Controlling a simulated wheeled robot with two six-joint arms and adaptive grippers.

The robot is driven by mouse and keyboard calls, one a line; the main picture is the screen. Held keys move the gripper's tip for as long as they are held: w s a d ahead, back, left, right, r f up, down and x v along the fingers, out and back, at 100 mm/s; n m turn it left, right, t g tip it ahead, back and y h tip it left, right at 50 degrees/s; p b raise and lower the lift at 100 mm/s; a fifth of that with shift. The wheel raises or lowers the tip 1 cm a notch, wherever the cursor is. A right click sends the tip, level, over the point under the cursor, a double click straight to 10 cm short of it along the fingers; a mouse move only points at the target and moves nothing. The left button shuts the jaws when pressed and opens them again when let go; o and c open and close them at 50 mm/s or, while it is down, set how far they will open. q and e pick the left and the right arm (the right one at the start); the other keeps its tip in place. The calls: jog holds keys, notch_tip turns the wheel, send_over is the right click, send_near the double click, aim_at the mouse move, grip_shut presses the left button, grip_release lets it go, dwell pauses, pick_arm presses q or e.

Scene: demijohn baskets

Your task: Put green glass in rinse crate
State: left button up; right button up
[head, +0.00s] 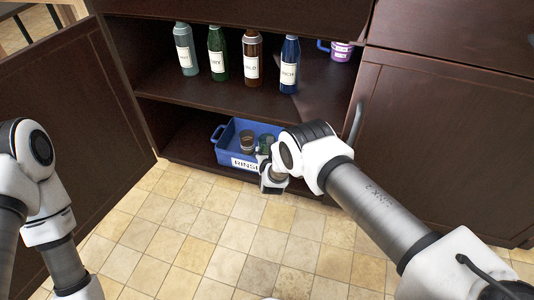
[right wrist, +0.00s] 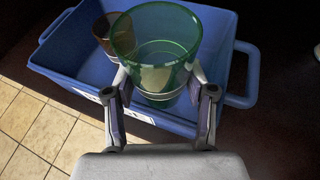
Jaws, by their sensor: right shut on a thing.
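The green glass (head: 266,142) is a clear green tumbler with a pale label, held upright between the fingers of my right gripper (head: 266,160). In the right wrist view, the fingers (right wrist: 160,90) close on both sides of the green glass (right wrist: 160,45). The blue rinse crate (head: 224,155) stands on the low shelf, with a RINSE label on its front. The glass is over or inside the crate (right wrist: 75,75); whether it touches the bottom I cannot tell. Only links of my left arm show; its gripper is out of view.
A brown glass (head: 246,141) stands in the crate, left of the green one. On the shelf above stand a grey-blue bottle (head: 186,50), a green bottle (head: 217,53), a brown bottle (head: 252,58), a blue bottle (head: 290,65) and a purple mug (head: 341,51). The tiled floor in front is clear.

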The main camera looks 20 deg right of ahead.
jog(key=shift+f+b, duration=0.3)
jog(key=shift+f, duration=0.25)
jog(key=shift+f, duration=0.1)
jog(key=o, duration=1.3)
jog(key=r+p, duration=0.1)
jog(key=p, duration=0.1)
jog(key=s+r+p, duration=0.1)
jog(key=r+p, duration=0.1)
jog(key=shift+s+a+p, duration=0.15)
jog(key=shift+s+p, duration=0.05)
jog(key=shift+p, duration=0.1)
jog(key=f+p+v, duration=0.1)
jog(key=p+v, duration=0.9)
jog(key=p, duration=0.5)
jog(key=shift+s, duration=0.2)
